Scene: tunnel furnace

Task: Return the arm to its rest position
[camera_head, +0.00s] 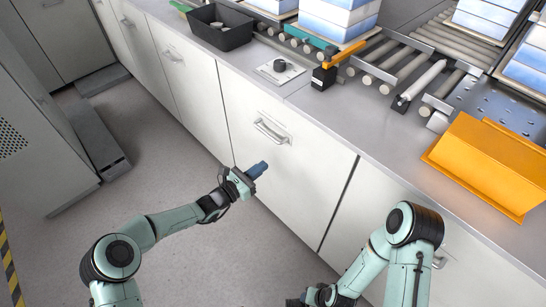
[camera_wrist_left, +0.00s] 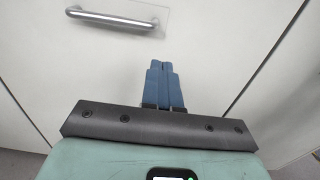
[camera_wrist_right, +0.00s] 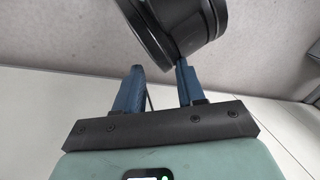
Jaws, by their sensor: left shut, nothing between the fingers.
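My left arm comes in from the left of the head view, and its gripper (camera_head: 258,170) hangs in front of the white cabinet doors, below the worktop. In the left wrist view the two blue fingers (camera_wrist_left: 161,66) are together with nothing between them. A cabinet door with a metal handle (camera_wrist_left: 112,18) lies beyond them. My right arm is folded low at the bottom right of the head view, its gripper mostly cut off by the lower edge. In the right wrist view its fingers (camera_wrist_right: 159,68) stand apart, empty, near a black round part that looks like mine.
The worktop (camera_head: 335,115) carries a black bin (camera_head: 222,38), a knob panel (camera_head: 280,70), a roller conveyor (camera_head: 455,50) with blue-white boxes (camera_head: 335,18) and an orange container (camera_head: 490,165). A cabinet handle (camera_head: 270,132) juts out near my left gripper. The floor (camera_head: 165,130) at left is clear.

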